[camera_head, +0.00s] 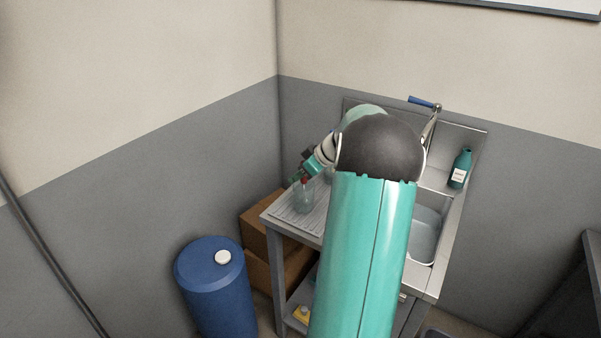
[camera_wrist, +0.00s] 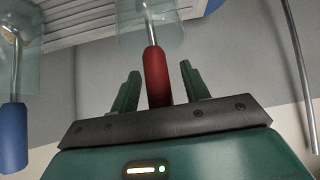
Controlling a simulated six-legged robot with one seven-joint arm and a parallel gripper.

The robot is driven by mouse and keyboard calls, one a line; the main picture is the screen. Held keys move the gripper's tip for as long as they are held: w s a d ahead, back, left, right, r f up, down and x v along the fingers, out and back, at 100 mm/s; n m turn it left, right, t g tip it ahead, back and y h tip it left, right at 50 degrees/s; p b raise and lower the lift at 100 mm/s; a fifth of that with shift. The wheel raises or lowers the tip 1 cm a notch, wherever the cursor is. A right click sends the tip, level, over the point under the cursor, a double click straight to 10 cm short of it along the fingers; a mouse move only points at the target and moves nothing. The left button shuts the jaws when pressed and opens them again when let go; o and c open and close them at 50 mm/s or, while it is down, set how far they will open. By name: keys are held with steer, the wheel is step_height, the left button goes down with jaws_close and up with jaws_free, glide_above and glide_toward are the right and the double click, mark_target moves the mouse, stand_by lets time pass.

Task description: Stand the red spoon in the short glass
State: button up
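The red spoon's handle (camera_wrist: 156,75) sticks out of a clear glass (camera_wrist: 172,38) in the wrist view, with its metal shaft seen through the glass. My gripper (camera_wrist: 160,88) is open, with the handle between its two fingers and a visible gap on the right side. A second clear glass (camera_wrist: 20,65) at the left holds a blue-handled spoon (camera_wrist: 14,138). In the head view my gripper (camera_head: 298,178) is at a glass (camera_head: 304,200) on the drainboard; its details are small. I cannot tell which glass is the short one.
The ribbed drainboard (camera_head: 290,218) is at the left of the sink unit. The basin (camera_head: 425,235), a blue-handled tap (camera_head: 425,103) and a green bottle (camera_head: 460,168) are to the right. A blue barrel (camera_head: 215,290) and cardboard boxes (camera_head: 262,232) stand left of the unit.

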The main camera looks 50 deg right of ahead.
steer(key=v, duration=1.4)
steer(key=shift+a+f, duration=0.15)
stand_by(0.4)
